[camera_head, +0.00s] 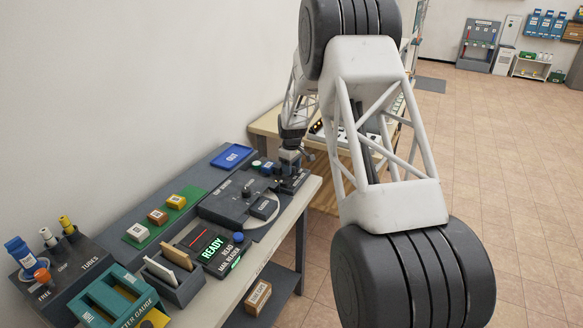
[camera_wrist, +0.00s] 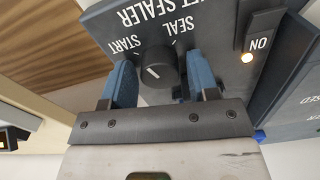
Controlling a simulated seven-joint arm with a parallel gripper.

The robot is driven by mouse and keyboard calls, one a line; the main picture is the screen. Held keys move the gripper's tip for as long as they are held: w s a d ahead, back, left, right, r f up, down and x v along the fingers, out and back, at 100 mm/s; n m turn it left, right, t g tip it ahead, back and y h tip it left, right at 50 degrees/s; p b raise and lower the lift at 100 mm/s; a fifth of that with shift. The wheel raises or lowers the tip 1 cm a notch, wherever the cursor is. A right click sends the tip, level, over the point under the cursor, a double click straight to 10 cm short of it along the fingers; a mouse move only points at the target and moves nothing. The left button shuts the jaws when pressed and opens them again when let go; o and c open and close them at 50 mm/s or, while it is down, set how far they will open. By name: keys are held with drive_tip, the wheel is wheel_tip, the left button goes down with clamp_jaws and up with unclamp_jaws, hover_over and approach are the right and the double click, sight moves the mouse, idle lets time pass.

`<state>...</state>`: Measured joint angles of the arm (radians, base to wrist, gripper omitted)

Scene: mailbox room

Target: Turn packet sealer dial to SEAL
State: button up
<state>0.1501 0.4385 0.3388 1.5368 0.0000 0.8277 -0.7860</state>
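The packet sealer (camera_wrist: 215,22) fills the upper part of the wrist view, its lettering upside down. Its black round dial (camera_wrist: 160,66) has a short slanted white mark, whose upper-left end points towards the START label (camera_wrist: 126,45) side. The SEAL label (camera_wrist: 180,28) is above and right of the dial. My gripper (camera_wrist: 160,78) is open, with one blue finger on each side of the dial; I cannot tell whether either finger touches it. In the head view my gripper (camera_head: 290,156) is small, over the sealer (camera_head: 293,182) at the bench's far end.
An ON light (camera_wrist: 247,58) glows beside a dark raised bar on the sealer. On the bench, a grey machine (camera_head: 235,197), a green READY display (camera_head: 215,248), a blue tray (camera_head: 231,156) and a green strip with small boxes (camera_head: 165,217) stand nearer. Open floor lies right.

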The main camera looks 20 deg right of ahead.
drive_tip(key=shift+o, duration=0.5)
drive_tip(key=shift+r, duration=0.1)
drive_tip(key=shift+r, duration=3.8)
drive_tip(key=shift+n, duration=0.3)
drive_tip(key=shift+w+r+n, duration=0.1)
drive_tip(key=shift+r+n, duration=0.1)
drive_tip(key=shift+n, duration=1.4)
drive_tip(key=shift+f, duration=0.15)
drive_tip(key=shift+a+f, duration=0.1)
drive_tip(key=shift+f, duration=3.65)
